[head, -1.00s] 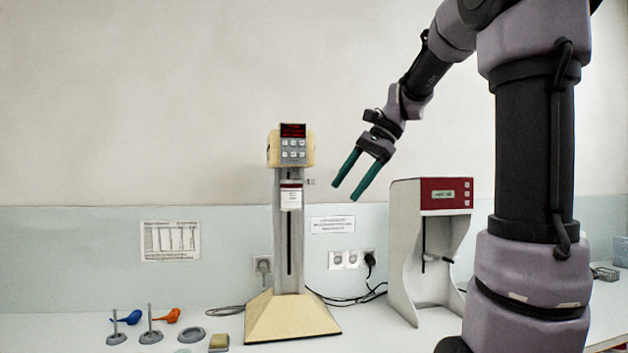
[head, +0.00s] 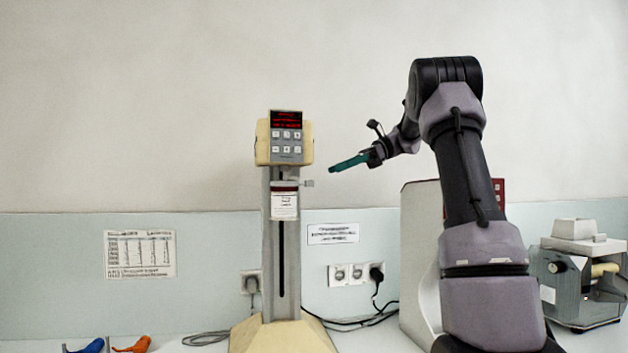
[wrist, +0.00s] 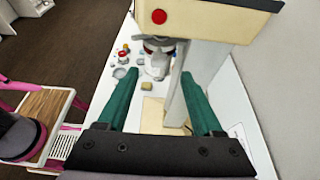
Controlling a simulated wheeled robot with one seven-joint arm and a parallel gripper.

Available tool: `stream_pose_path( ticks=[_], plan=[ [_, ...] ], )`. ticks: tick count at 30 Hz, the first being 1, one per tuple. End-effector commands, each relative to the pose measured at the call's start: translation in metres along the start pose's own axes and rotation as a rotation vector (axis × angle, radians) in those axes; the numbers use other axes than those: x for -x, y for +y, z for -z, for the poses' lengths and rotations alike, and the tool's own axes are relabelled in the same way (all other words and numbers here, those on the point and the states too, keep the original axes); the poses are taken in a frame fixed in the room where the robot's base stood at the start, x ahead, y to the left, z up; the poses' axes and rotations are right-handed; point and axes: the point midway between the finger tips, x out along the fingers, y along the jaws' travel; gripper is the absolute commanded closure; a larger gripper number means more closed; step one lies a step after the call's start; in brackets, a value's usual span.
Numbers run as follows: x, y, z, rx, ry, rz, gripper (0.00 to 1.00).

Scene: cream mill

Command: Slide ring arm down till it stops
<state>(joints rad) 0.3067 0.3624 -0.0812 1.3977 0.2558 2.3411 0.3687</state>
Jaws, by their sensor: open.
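The instrument stand has a cream head (head: 285,142) with a red display on a grey slotted column (head: 283,250). The likely ring arm is a carriage (head: 285,203) with a white label, high on the column just below the head. A small knob (head: 308,184) sticks out on its right. In the wrist view the carriage (wrist: 157,62) shows beyond and between my fingertips; its ring shape is not clear. My gripper (head: 334,168) is open and empty, fingers pointing left, right of the carriage and apart from it.
The stand's cream base (head: 245,337) is on the white bench. A white and red cabinet (head: 420,250) stands to the right, partly behind my arm. Blue (head: 88,345) and orange (head: 132,345) items lie at the lower left. Cables run behind the stand.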

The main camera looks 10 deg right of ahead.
Motion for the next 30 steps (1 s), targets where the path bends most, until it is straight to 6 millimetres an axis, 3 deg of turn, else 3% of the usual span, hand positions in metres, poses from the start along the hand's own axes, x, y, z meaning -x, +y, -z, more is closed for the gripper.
stream_pose_path(
  ticks=[6,12,25,26,30],
  plan=[
    [-0.045,0.001,0.000,0.001,0.000,-0.004,0.32],
    [-0.074,0.001,0.000,0.001,0.000,-0.002,0.32],
    [-0.086,0.000,0.000,0.000,0.000,0.000,0.32],
    [-0.086,0.000,0.000,0.000,0.000,0.000,0.36],
    [-0.085,0.000,0.000,0.000,0.000,0.000,0.90]
  ],
)
